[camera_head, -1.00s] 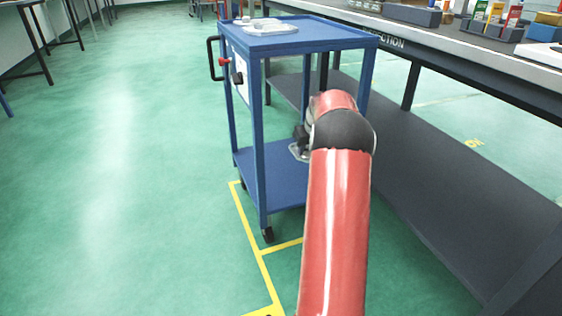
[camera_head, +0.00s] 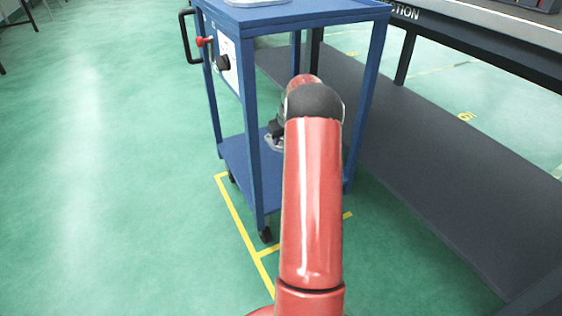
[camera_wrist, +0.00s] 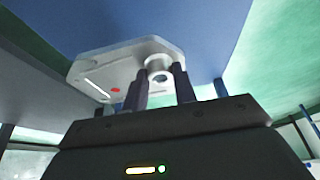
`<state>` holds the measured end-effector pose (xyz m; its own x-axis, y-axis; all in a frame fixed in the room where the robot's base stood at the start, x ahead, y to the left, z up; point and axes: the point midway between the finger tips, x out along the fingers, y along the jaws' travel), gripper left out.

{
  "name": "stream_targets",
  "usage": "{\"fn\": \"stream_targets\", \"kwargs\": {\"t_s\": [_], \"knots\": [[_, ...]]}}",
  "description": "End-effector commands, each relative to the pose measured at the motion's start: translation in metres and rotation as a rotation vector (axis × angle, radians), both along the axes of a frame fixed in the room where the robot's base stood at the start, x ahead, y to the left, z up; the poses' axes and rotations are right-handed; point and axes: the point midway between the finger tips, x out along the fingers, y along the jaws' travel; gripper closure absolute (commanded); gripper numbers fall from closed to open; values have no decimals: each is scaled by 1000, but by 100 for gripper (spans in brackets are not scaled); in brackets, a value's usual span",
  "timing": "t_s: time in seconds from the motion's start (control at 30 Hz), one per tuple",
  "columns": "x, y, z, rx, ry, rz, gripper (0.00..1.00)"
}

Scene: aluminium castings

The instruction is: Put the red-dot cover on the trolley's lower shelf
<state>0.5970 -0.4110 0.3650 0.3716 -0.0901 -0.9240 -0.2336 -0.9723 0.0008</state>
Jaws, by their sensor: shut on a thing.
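The red-dot cover (camera_wrist: 115,66) is a pale grey metal plate with a round boss and a red dot near one edge in the wrist view. My gripper (camera_wrist: 160,84) is shut on its boss, one dark finger on each side. In the head view the cover (camera_head: 272,142) shows only as a small grey edge left of my arm, the rest hidden. It is between the posts of the blue trolley (camera_head: 254,130), above the lower shelf (camera_head: 240,163). I cannot tell whether it touches the shelf. My gripper is mostly hidden there.
The trolley's top (camera_head: 310,14) holds part of a pale casting (camera_head: 250,2). A front corner post (camera_head: 253,150) stands just left of my arm. A dark workbench with a low shelf (camera_head: 440,170) is at the right. Green floor is clear at the left.

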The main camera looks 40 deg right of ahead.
Motion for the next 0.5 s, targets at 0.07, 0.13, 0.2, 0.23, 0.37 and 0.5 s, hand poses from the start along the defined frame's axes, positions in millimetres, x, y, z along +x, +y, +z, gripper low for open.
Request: {"fn": "stream_targets", "kwargs": {"t_s": [0.07, 0.13, 0.2, 0.23, 0.37, 0.5], "knots": [[0, 0, -22, 1, 0, -1, 100], [0, 0, -35, 0, -1, -1, 100], [0, 0, -45, 0, -2, -1, 100], [0, 0, -48, -1, -2, -1, 100], [0, 0, -55, -2, -3, 0, 100], [0, 0, -69, 0, -2, -1, 100]]}}
